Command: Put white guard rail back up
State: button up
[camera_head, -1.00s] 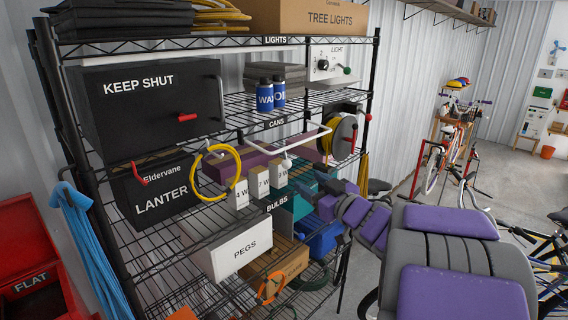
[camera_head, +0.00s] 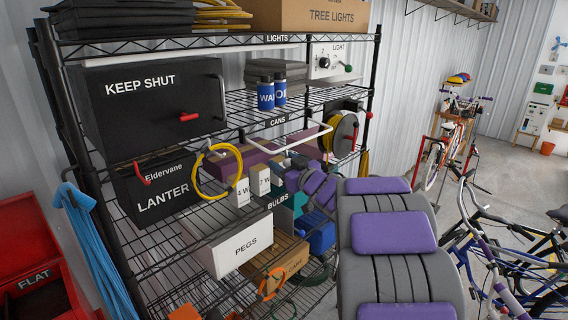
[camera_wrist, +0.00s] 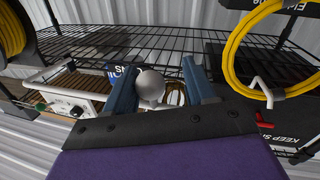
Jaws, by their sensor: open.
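The white guard rail (camera_head: 316,136) stands out from the front of the rack, just below the CANS shelf edge, in the head view. In the wrist view its bent white ends show at the left (camera_wrist: 52,71) and right (camera_wrist: 263,91). A pale round knob (camera_wrist: 150,86) lies between my gripper's two blue fingers in the wrist view. My gripper (camera_wrist: 160,84) is open around the knob, with space at the right finger; whether the left finger touches it is unclear. In the head view my gripper (camera_head: 291,166) is at the rail's front, partly hidden by my arm.
The KEEP SHUT box (camera_head: 150,105), yellow cable loop (camera_head: 218,172) and lantern box (camera_head: 155,188) are left of the rail. Blue cans (camera_head: 266,96) stand above it. Small white boxes (camera_head: 241,192) and the PEGS box (camera_head: 238,245) are below. Bicycles (camera_head: 500,235) stand at the right.

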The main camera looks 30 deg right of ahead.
jog(key=shift+s+d, duration=0.1)
jog(key=shift+d, duration=0.3)
jog(key=shift+d+f, duration=0.1)
jog(key=shift+d, duration=0.3)
jog(key=c, duration=0.3)
jog(key=shift+c, duration=0.8)
jog(key=shift+a, duration=0.35)
jog(key=c, duration=0.3)
jog(key=shift+d, duration=0.1)
grip_shut()
